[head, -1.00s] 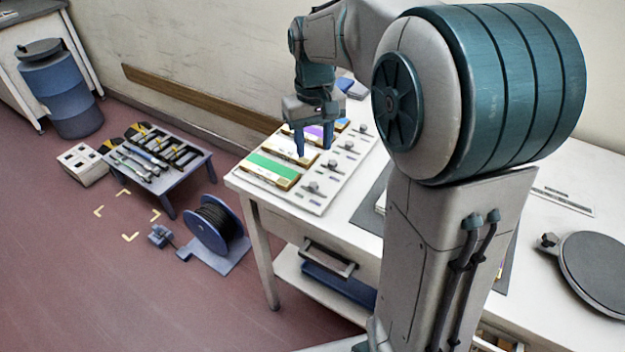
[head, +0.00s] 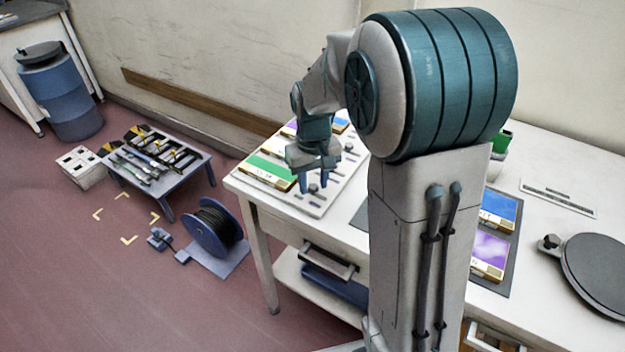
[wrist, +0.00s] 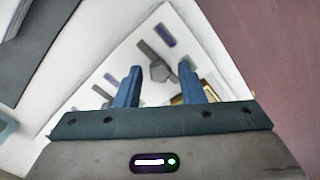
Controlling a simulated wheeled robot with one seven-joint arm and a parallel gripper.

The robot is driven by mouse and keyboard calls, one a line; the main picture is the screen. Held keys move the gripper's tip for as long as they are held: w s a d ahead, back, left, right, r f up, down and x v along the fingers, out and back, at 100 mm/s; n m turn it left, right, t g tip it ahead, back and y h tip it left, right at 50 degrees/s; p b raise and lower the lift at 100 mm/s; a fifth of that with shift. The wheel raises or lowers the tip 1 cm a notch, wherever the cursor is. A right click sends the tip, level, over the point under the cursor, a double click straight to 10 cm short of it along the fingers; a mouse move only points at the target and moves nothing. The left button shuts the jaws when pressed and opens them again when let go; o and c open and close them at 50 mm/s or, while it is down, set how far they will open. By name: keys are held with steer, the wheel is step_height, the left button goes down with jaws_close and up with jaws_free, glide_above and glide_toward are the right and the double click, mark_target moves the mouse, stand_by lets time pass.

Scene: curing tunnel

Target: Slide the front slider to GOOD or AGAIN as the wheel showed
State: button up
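A pale slider board (head: 318,207) lies at the left end of the white table. The front slider's grey knob (head: 313,188) shows close to my gripper (head: 318,184), and also in the wrist view (wrist: 158,72). My gripper is open and empty, with two blue fingers pointing down. In the wrist view, the knob appears between the fingertips (wrist: 158,80) with gaps on both sides. A dark slot runs from it, and a small purple label (wrist: 166,36) lies near the slot. The label writing is too small to read. A dark round disc (head: 600,272) lies at the right.
A green card (head: 268,168) sits on the board beside my gripper, with purple and blue cards behind. Another blue card (head: 498,208) and purple card (head: 489,253) lie on a dark mat. A cable reel (head: 213,228) and tool stand (head: 168,180) are on the floor at left.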

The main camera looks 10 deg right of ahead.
jaws_close()
steer(key=shift+w+a+r+p, duration=0.1)
steer(key=shift+w+a+p, duration=0.2)
steer(key=shift+w+a, duration=0.65)
steer(key=shift+o, duration=1.5)
jaws_free()
steer(key=shift+a, duration=0.15)
step_height(320, 180, up, 14)
steer(key=shift+p, duration=0.45)
steer(key=shift+s, duration=0.1)
